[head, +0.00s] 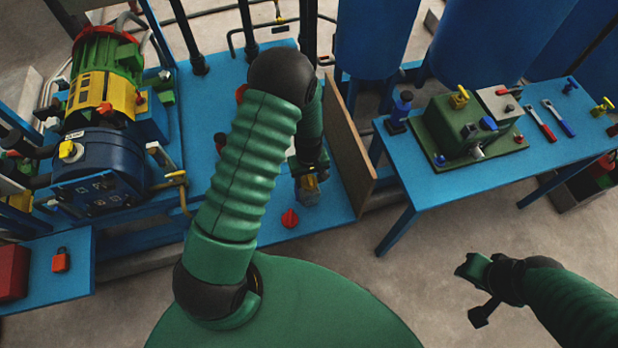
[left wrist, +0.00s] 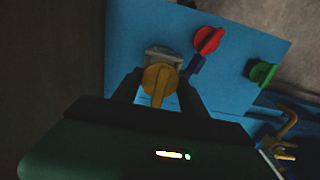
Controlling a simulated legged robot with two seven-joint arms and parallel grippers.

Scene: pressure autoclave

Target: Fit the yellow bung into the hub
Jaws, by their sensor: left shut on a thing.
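My left gripper (head: 309,178) reaches down over the blue bench and is shut on the yellow bung. In the left wrist view the yellow bung (left wrist: 160,78), with a round head and a flat grip, sits between the two dark fingers. A pale grey block (left wrist: 163,55) shows just behind the bung; it may be the hub, and I cannot tell whether the bung touches it. The bung covers any opening there. My right gripper (head: 477,289) hangs empty above the floor at the lower right, its fingers apart.
A red knob (left wrist: 208,40), a blue piece and a green knob (left wrist: 262,72) lie close by on the blue surface. A brown upright board (head: 349,150) stands right of my left gripper. A blue table (head: 400,165) with a green device (head: 465,135) is farther right.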

